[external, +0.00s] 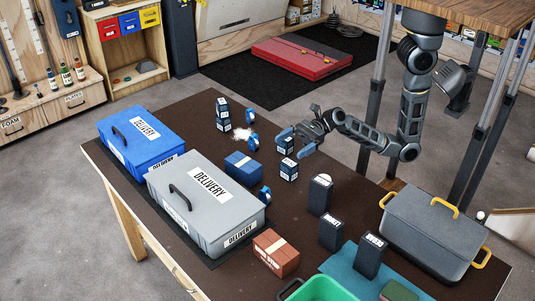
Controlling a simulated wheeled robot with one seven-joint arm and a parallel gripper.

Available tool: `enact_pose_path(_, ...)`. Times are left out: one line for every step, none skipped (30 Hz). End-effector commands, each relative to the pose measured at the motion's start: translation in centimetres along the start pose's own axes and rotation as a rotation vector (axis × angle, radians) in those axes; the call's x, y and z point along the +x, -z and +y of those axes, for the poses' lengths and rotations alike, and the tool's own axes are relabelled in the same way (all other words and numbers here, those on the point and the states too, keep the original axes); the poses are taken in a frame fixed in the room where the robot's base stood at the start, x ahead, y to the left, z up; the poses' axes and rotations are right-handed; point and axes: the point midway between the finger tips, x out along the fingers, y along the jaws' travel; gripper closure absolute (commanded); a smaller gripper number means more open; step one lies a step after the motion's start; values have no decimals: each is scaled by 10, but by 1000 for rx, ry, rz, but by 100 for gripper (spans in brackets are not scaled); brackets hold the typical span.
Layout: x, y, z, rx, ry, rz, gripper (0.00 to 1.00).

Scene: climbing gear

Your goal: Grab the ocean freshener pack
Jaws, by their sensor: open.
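My gripper (296,142) is open above the dark table (190,125), pointing left, with its two blue fingers apart. A small dark blue pack (286,147) with a white label shows beside or between the fingers, and a similar one (289,170) stands just below it in the picture. The labels are too small to read, so I cannot tell which is the ocean freshener pack. Contact between fingers and pack cannot be made out.
Blue (155,123) and grey (175,205) delivery boxes stand at left. A blue carton (243,167), dark upright containers (320,193), a brown box (284,262), a green bin (325,290) and a grey case with yellow handles (398,218) take up much of the table.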

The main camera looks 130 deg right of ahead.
Motion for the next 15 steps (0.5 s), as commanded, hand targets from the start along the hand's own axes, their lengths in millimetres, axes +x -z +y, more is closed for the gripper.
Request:
enact_pose_path(-4, -6, 23, 3, -23, -6, 0)
enact_pose_path(-7, -9, 34, 5, -33, -12, 0)
enact_pose_path(-10, -12, 47, 8, -45, -19, 0)
enact_pose_path(-13, -15, 55, 10, -52, -23, 0)
enact_pose_path(-15, -18, 64, 13, -61, -28, 0)
enact_pose_path(-19, -22, 75, 15, -72, -36, 0)
enact_pose_path(-22, -24, 83, 18, -79, -39, 0)
enact_pose_path(-24, -27, 90, 20, -85, -43, 0)
enact_pose_path(-28, -31, 99, 24, -95, -50, 0)
enact_pose_path(-31, -33, 105, 27, -100, -54, 0)
enact_pose_path(-34, -36, 111, 30, -106, -59, 0)
enact_pose_path(-37, -39, 119, 34, -114, -62, 0)
enact_pose_path(-40, -42, 124, 36, -120, -66, 0)
enact_pose_path(-43, -45, 129, 39, -125, -71, 0)
enact_pose_path(-47, -48, 136, 43, -131, -76, 0)
